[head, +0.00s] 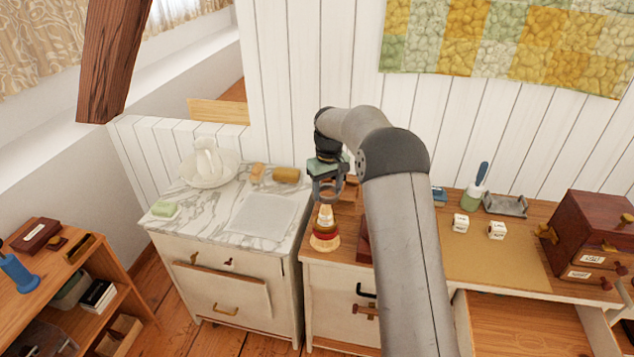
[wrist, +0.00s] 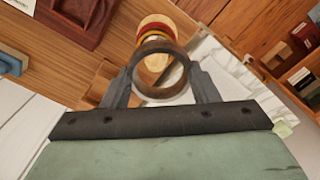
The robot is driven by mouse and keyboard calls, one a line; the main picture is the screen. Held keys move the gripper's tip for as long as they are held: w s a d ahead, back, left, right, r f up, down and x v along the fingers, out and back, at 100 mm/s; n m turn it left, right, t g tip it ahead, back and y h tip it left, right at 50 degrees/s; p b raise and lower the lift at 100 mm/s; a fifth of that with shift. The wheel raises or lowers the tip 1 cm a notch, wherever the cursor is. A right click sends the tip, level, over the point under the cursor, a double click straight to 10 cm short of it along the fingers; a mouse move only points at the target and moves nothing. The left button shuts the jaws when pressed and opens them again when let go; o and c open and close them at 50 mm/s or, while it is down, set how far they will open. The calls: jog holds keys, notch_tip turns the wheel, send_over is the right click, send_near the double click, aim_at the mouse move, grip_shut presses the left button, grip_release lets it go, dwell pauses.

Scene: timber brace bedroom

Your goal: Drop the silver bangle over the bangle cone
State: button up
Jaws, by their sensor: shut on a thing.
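The silver bangle (wrist: 161,95) is a wide grey metal ring, held between the two fingers of my gripper (wrist: 160,82) in the wrist view. In the head view the bangle (head: 327,196) hangs under my gripper (head: 327,178), above the bangle cone (head: 325,219). The cone stands upright on the wooden cabinet top and carries red and yellow bands low down. In the wrist view the cone (wrist: 156,62) shows partly through the ring and beyond it. The bangle appears apart from the cone; the exact gap cannot be told.
A marble-topped washstand (head: 215,207) with a pitcher and basin (head: 208,165) stands to the left. A dark red box (head: 364,241) is just right of the cone, partly behind my arm. The desk (head: 500,258) at right holds two white blocks and a wooden chest (head: 597,230).

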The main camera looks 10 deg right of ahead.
aim_at(326, 205)
jog(key=shift+w+r+n, duration=0.25)
jog(key=shift+w+n, duration=0.05)
jog(key=shift+w, duration=0.55)
jog(key=shift+w+d+r, duration=0.1)
jog(key=shift+w+r, duration=0.1)
jog(key=shift+w, duration=0.15)
jog(key=shift+f+b, duration=2.6)
jog(key=shift+f, duration=1.35)
jog(key=o, duration=1.1)
jog(key=shift+c, duration=0.2)
jog(key=shift+r, duration=0.1)
notch_tip(326, 205, up, 17)
jog(key=shift+r, duration=0.15)
